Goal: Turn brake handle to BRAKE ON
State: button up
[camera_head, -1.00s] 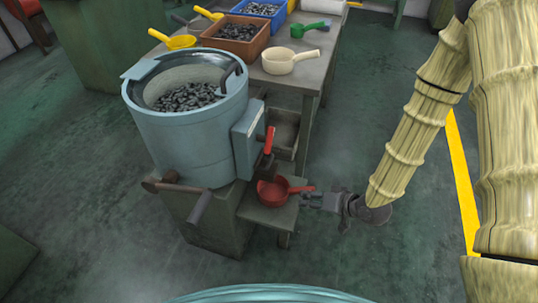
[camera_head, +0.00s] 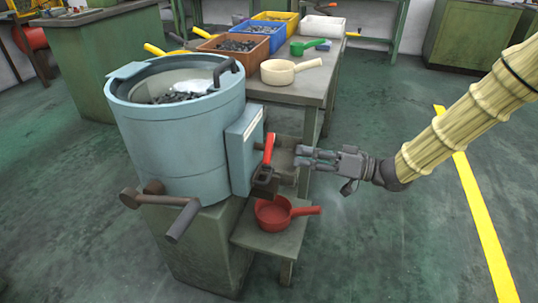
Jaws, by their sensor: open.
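A lever with a red grip (camera_head: 268,148), which looks like the brake handle, stands nearly upright beside the box on the right side of a blue-grey drum machine (camera_head: 178,135). Its lower end meets a dark bracket (camera_head: 263,180); no BRAKE ON marking is readable. My gripper (camera_head: 298,157) is open and empty, just right of the lever, its fingers pointing left toward it. A small gap seems to remain between fingertips and grip. A dark crank-like bar (camera_head: 178,216) projects from the machine's lower front left.
A red pan (camera_head: 273,212) sits on a low stand (camera_head: 262,238) below my gripper. Behind is a table (camera_head: 305,93) with a cream pan (camera_head: 280,72), a green scoop (camera_head: 306,46) and several bins. The floor to the right is clear, with a yellow line (camera_head: 480,215).

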aim_at(269, 147)
jog(key=b+x, duration=0.2)
jog(key=x, duration=0.8)
jog(key=shift+a+f+b, duration=0.1)
jog(key=shift+b, duration=0.25)
grip_shut()
